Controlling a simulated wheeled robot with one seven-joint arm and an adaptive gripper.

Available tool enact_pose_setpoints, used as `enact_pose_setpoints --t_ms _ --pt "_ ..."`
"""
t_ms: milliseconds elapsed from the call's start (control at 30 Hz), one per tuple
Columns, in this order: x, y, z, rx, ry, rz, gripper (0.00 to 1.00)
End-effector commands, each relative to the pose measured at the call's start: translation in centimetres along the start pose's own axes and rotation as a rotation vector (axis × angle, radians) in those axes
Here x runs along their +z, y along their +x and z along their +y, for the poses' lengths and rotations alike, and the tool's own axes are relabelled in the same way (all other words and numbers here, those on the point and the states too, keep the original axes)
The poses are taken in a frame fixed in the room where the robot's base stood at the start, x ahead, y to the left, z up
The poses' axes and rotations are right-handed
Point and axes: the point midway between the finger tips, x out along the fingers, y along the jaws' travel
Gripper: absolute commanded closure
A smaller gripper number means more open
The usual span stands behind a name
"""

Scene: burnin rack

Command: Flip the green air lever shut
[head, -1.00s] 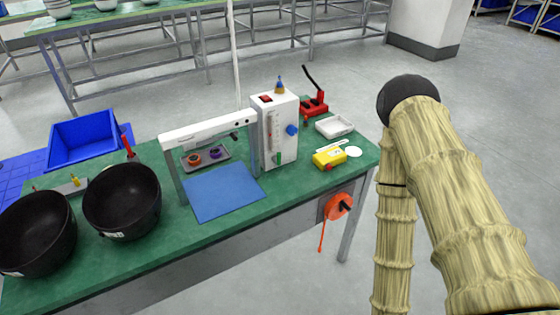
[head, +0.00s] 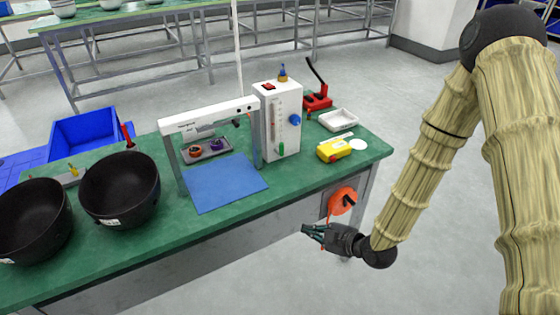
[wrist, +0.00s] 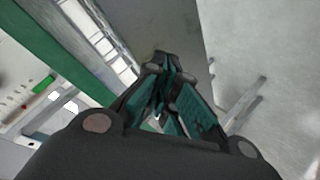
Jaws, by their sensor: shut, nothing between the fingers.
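The green air lever (head: 281,150) is a small green piece low on the front of the white box (head: 287,112), which stands on the green-topped table (head: 232,222). A green piece (wrist: 43,84), likely the same lever, shows at the left of the wrist view. Its exact position is too small to tell. My gripper (head: 306,230) is in front of the table's near edge, below and to the right of the lever and well apart from it. In the wrist view my gripper (wrist: 161,66) has its fingers together with nothing between them.
An orange reel (head: 342,201) is on the table's side, close to my gripper. A white arch (head: 208,117) and blue mat (head: 225,182) are left of the box. A yellow device (head: 333,150), white tray (head: 338,120) and red press (head: 318,101) are to its right.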

Motion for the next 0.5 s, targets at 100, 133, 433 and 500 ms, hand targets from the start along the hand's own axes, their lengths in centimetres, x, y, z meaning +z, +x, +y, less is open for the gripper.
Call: enact_pose_setpoints --t_ms 100,133,433,500 --pt "-2.9 0.8 4.0 0.078 -0.228 0.13 1.0" --pt "-3.7 0.8 5.0 0.099 -0.285 0.161 1.0" --pt "-10.2 -0.3 11.7 0.298 -0.754 0.383 1.0" --pt "-11.1 -0.7 12.5 0.33 -0.817 0.409 1.0"
